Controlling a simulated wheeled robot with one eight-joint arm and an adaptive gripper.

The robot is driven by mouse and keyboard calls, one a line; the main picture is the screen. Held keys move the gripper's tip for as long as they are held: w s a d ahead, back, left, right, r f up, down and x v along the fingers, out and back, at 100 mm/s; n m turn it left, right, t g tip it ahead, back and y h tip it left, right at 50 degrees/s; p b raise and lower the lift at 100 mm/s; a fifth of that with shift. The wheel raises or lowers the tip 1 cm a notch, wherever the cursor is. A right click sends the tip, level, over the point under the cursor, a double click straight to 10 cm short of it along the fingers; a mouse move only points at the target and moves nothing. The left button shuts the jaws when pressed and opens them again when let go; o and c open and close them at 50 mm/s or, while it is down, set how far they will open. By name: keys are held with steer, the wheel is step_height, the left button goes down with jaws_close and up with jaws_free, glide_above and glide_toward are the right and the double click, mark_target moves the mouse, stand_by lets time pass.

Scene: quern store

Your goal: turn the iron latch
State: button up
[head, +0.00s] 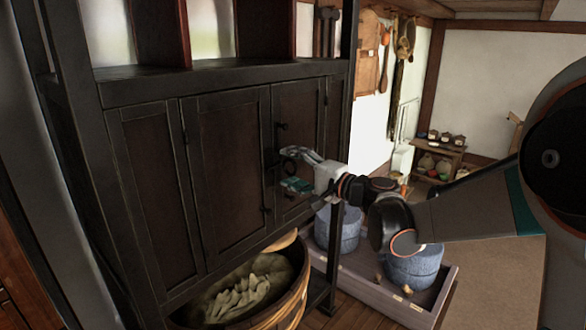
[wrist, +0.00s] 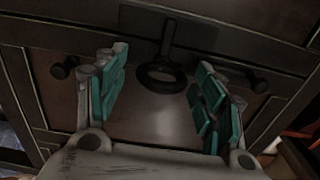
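The iron latch (wrist: 163,72) is a dark ring hanging from a short bar on a plate on the dark wooden cabinet (head: 225,170). In the wrist view the ring shows midway between my two fingers, apart from both teal pads. My gripper (wrist: 160,82) is open and empty, facing the cabinet front. In the head view my gripper (head: 290,170) is at the right-hand cabinet door, its fingers one above the other. There the latch is small, dark and partly hidden by the fingers. I cannot tell how far the fingertips reach past the ring.
Dark round knobs flank the latch in the wrist view, one left (wrist: 63,68) and one right (wrist: 258,84). A wooden tub (head: 285,300) with pale contents stands below the cabinet. A low tray (head: 350,285) with grey-blue round stones stands at right. A small shelf (head: 438,160) is farther back.

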steer(key=v, duration=1.2)
